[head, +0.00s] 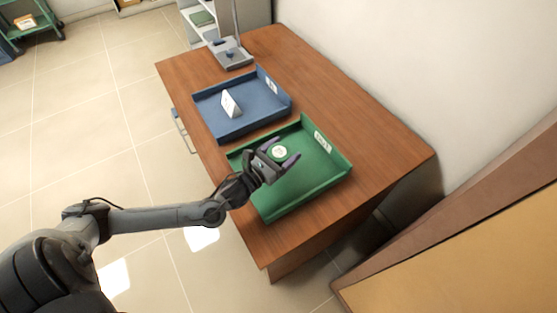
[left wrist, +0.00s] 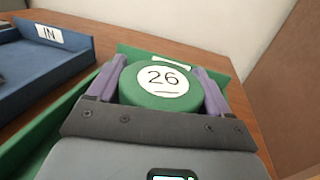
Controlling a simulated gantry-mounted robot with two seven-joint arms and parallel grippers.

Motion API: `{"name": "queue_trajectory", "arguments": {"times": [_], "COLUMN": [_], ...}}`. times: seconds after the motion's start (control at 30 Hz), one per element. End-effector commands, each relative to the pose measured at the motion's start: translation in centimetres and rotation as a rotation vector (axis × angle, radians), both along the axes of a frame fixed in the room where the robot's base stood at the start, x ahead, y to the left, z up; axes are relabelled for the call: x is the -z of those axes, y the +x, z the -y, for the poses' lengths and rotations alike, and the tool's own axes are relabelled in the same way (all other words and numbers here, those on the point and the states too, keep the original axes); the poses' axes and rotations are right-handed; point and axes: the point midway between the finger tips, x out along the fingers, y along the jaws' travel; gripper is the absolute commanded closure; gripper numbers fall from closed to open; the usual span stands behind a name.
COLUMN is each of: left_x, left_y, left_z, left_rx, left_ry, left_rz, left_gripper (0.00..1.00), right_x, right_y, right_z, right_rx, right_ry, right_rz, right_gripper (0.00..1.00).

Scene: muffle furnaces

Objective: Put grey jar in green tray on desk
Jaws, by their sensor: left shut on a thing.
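My left gripper (head: 284,152) is shut on a round jar (head: 279,152) with a green top and a white label. In the left wrist view the jar (left wrist: 160,85) sits between the two purple fingers, and its label reads 26. Only the top shows clearly; the jar's body is hidden, so I cannot tell if it is grey. The gripper and jar are over the green tray (head: 310,185) on the wooden desk (head: 290,52). I cannot tell whether the jar touches the tray floor. My right gripper is not in view.
A blue tray (head: 262,112) holding a small white object (head: 231,104) lies beside the green one; its label reads IN in the left wrist view. A grey stand (head: 232,55) is at the desk's far end. A wall runs along the right.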

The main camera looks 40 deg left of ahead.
Motion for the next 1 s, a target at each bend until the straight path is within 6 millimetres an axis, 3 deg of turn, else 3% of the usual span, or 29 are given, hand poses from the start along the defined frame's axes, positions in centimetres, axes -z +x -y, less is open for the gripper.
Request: {"name": "queue_trajectory", "arguments": {"times": [0.33,0.6,1.0], "left_x": [1.4,4.6,4.9], "left_y": [-0.5,-0.5,-0.5], "left_z": [-1.4,-1.3,-1.3], "left_rx": [0.0,-0.001,0.0], "left_ry": [-0.001,-0.002,-0.001], "left_rz": [0.002,0.001,0.002], "left_gripper": [0.62,0.62,0.62], "right_x": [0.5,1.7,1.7], "right_y": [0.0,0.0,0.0], "right_z": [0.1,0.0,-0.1], "right_rx": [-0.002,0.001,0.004], "right_ry": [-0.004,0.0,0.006], "right_rz": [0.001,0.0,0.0], "right_gripper": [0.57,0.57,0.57]}}
